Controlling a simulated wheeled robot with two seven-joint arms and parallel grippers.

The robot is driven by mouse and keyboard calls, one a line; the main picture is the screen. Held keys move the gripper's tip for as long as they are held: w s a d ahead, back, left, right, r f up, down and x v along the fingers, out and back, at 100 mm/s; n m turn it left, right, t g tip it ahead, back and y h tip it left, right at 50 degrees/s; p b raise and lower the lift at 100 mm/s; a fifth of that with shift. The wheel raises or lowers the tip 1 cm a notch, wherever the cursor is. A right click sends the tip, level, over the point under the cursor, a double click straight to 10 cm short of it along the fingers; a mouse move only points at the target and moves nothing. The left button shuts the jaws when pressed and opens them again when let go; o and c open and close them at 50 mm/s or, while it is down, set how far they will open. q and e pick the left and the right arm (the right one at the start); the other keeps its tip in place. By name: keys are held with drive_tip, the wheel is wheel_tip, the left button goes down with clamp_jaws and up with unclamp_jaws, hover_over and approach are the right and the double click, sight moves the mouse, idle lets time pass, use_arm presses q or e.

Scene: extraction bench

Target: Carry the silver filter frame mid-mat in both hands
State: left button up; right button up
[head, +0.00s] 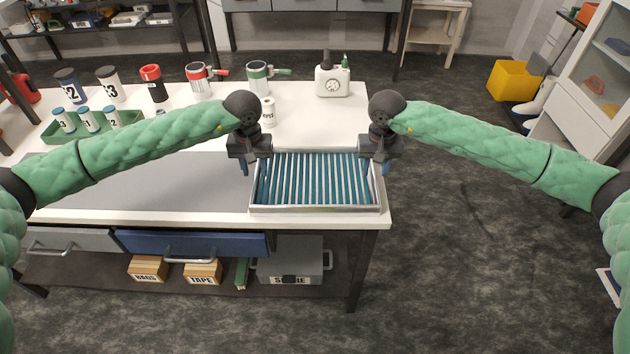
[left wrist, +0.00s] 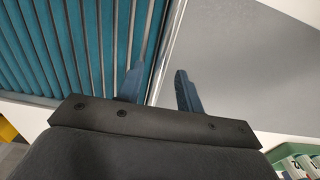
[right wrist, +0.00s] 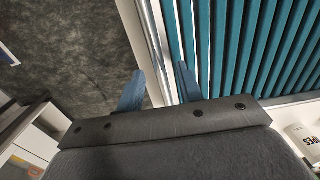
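The silver filter frame (head: 315,208), with blue pleats and silver bars, lies at the right end of the bench, right of the bare part of the grey mat (head: 150,185). Whether mat lies under it is hidden. My left gripper (head: 254,170) is at the frame's left side. In the left wrist view its fingers (left wrist: 158,82) stand apart, one over the pleats and one outside the rail. My right gripper (head: 376,168) is at the right side. In the right wrist view its fingers (right wrist: 158,88) stand apart on either side of the right rail.
Behind stand a white canister (head: 332,82), a small labelled jar (head: 268,112), several cups and jars, and a green tray (head: 95,131) at left. The bench's right edge is close beside the frame. The mat left of the frame is clear.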

use_arm(q)
drive_tip(key=shift+f, duration=0.45)
use_arm(e)
drive_tip(key=shift+f, duration=0.45)
use_arm(q)
clamp_jaws()
use_arm(e)
clamp_jaws()
use_arm(q)
drive_tip(key=shift+r, duration=0.15)
use_arm(e)
drive_tip(key=shift+r, duration=0.15)
